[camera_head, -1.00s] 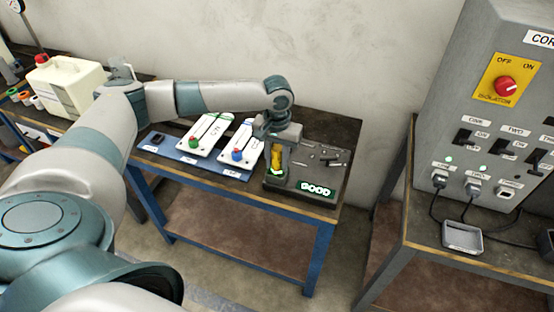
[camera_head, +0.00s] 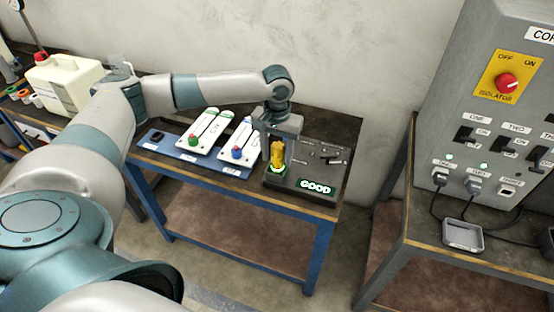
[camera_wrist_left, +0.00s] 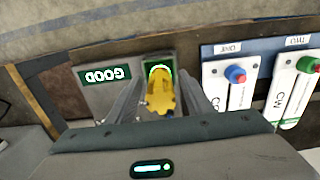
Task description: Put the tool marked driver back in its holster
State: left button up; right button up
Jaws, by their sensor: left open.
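A yellow tool (camera_head: 278,153) stands upright in a green-edged holder (camera_head: 276,170) at the front left of a dark board (camera_head: 295,184). Any mark on the tool is not readable. The wrist view shows the tool (camera_wrist_left: 160,96) between the two fingers, with gaps on its sides, and the green holder (camera_wrist_left: 151,72) just beyond it. My left gripper (camera_head: 279,146) is open above and around the tool's upper part; the wrist view shows its spread fingers (camera_wrist_left: 163,98). A lit sign (camera_head: 317,186) on the board reads GOOD. My right gripper is not in view.
Two white panels (camera_head: 204,130) with green and blue knobs stand left of the board on a blue mat (camera_head: 180,152). Small dark tools (camera_head: 330,155) lie on the board. A grey control cabinet (camera_head: 470,90) stands at right, with a tray (camera_head: 462,235) before it.

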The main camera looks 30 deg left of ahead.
pick_arm(q)
notch_tip(320, 180, up, 10)
jog(key=shift+r+b, duration=0.1)
jog(key=shift+b, duration=1.05)
